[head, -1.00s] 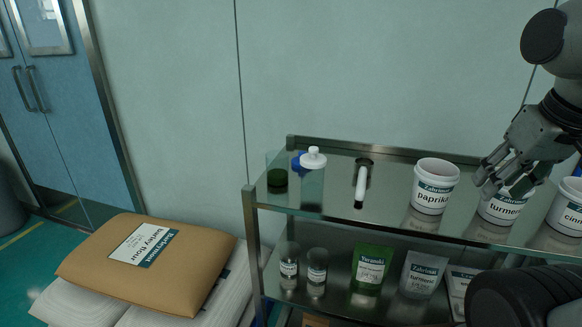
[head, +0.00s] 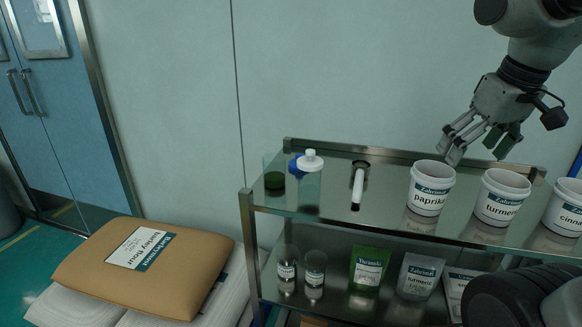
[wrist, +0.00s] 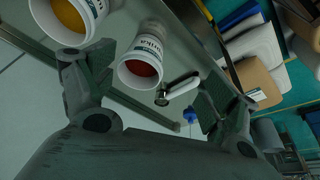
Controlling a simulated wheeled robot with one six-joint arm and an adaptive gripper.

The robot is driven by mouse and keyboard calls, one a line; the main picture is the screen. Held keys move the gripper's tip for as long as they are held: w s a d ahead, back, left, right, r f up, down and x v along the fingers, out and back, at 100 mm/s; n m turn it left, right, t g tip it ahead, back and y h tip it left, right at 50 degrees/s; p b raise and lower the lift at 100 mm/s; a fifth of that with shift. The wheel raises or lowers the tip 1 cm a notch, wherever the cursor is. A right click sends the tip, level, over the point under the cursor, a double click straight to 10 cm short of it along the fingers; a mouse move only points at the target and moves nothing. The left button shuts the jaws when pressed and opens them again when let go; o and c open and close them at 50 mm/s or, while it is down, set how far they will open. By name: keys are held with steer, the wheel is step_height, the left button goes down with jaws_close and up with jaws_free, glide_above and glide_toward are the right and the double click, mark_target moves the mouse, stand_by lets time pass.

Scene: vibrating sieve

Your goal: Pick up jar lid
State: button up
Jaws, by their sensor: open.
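A white knobbed lid (head: 310,160), which looks like the jar lid, sits at the left end of the top shelf, apparently on a clear glass jar (head: 309,186). My gripper (head: 478,148) is open and empty, above the back of the shelf near the paprika tub, well to the right of the lid. In the wrist view the fingers (wrist: 155,90) are spread wide with nothing between them held. I cannot make out the white lid there.
Open white tubs of paprika (head: 431,188), turmeric (head: 501,198) and cinnamon (head: 566,208) line the right of the shelf (head: 385,205). A green-filled glass (head: 275,181) stands left of the lid. A wall is behind.

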steer(key=w+a+r+n+g, duration=0.15)
steer(key=w+a, duration=0.25)
steer(key=w, duration=0.4)
steer(key=w+a+r+n, duration=0.1)
steer(key=w+a+n, duration=0.25)
steer(key=w, duration=0.35)
steer(key=n+g, duration=0.2)
steer(key=n, duration=0.5)
glide_above(297, 155)
step_height(297, 155, down, 13)
steer(key=shift+f, duration=0.15)
steer(key=shift+a+f, duration=0.1)
steer(key=shift+f, duration=0.85)
steer(key=f, duration=0.5)
steer(key=shift+w+a+f, duration=0.1)
steer(key=shift+w+f, duration=0.2)
steer(key=shift+f, duration=0.1)
steer(key=c, duration=0.9)
